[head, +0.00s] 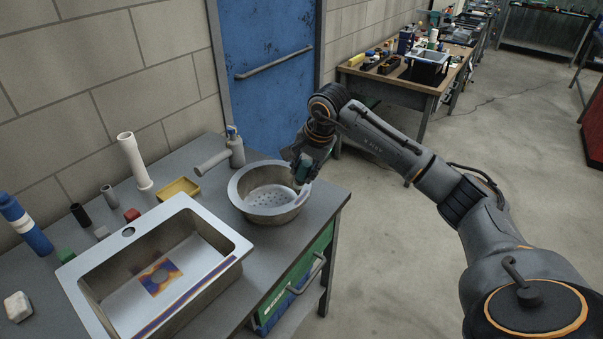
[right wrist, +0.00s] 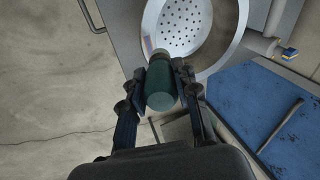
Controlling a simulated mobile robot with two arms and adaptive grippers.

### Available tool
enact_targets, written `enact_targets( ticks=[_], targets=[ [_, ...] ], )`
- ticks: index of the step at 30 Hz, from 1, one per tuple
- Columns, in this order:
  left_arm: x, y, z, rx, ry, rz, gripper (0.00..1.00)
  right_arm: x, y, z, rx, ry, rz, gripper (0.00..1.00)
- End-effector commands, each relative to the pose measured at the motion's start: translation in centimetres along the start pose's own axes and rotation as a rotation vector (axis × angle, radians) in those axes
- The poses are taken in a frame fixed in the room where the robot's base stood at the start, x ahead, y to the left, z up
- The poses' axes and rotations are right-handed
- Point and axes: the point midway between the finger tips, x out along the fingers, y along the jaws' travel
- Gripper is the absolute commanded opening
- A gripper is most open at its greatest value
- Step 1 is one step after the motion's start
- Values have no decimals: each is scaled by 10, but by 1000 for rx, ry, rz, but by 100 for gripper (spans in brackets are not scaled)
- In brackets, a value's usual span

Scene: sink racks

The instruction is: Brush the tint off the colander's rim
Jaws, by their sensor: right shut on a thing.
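The metal colander (head: 236,188) stands upright on the grey bench, its round holes showing in its bottom. My right gripper (head: 303,170) is over the colander's right rim, shut on a dark green cylindrical brush handle (right wrist: 162,96). In the right wrist view the brush's pale end points at the colander's rim (right wrist: 206,72); I cannot tell whether it touches. A faint purplish tint (right wrist: 149,47) shows on the rim just beyond the brush's end. My left gripper is not in view.
A sink (head: 235,245) with a coloured patch inside stands left of the colander. Small blocks and a blue cylinder (head: 25,224) are at the left. The bench's right edge is close to the colander.

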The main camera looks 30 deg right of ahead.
Motion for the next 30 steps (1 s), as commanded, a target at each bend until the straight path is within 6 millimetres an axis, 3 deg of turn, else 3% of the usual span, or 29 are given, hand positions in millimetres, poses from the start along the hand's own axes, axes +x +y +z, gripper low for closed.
enact_targets(
  ticks=[9, 30],
  targets=[
    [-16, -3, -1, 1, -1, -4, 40, -27, -3, -4, 6, 2, 1, 0],
    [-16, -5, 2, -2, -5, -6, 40, -27, -3, -4, 6, 1, 0, 0]
  ],
)
